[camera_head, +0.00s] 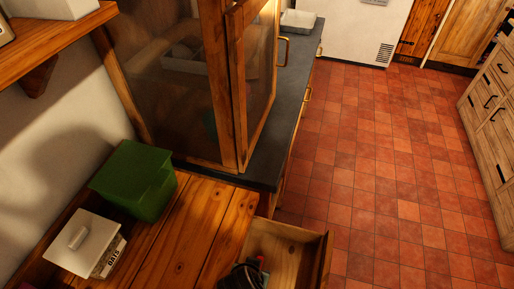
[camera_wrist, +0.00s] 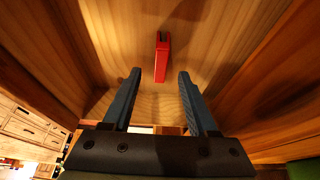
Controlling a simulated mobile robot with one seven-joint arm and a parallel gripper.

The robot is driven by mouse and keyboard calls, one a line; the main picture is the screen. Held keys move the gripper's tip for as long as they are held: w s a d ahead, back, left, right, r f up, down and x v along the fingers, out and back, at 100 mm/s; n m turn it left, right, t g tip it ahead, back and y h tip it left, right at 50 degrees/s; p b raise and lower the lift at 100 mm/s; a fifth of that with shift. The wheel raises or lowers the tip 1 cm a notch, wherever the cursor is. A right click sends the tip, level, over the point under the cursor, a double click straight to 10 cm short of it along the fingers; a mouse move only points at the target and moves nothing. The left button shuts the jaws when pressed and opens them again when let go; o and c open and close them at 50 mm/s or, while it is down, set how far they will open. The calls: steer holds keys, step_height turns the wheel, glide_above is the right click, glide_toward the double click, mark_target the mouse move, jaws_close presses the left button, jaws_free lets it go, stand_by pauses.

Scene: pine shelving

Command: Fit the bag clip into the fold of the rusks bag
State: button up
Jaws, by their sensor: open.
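A red bar-shaped piece, which looks like the bag clip (camera_wrist: 162,58), lies on the wooden floor of an open drawer (camera_head: 290,243). It also shows as a small red spot in the head view (camera_head: 262,262), beside my gripper (camera_head: 243,276). In the wrist view my gripper (camera_wrist: 160,76) is open and empty. Its two blue-grey fingers point at the clip, which lies just beyond the fingertips, roughly centred between them. I cannot make out the rusks bag in either view.
The drawer walls stand close around my gripper. On the wooden top left of the drawer are a green bin (camera_head: 135,180) and a white-lidded oats container (camera_head: 84,246). A glass-fronted cabinet (camera_head: 185,75) stands behind on a dark counter (camera_head: 285,110). The tiled floor (camera_head: 390,170) is clear.

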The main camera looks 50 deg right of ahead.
steer(key=shift+a+x, duration=0.2)
steer(key=shift+x, duration=2.45)
steer(key=shift+f, duration=0.1)
jaws_close()
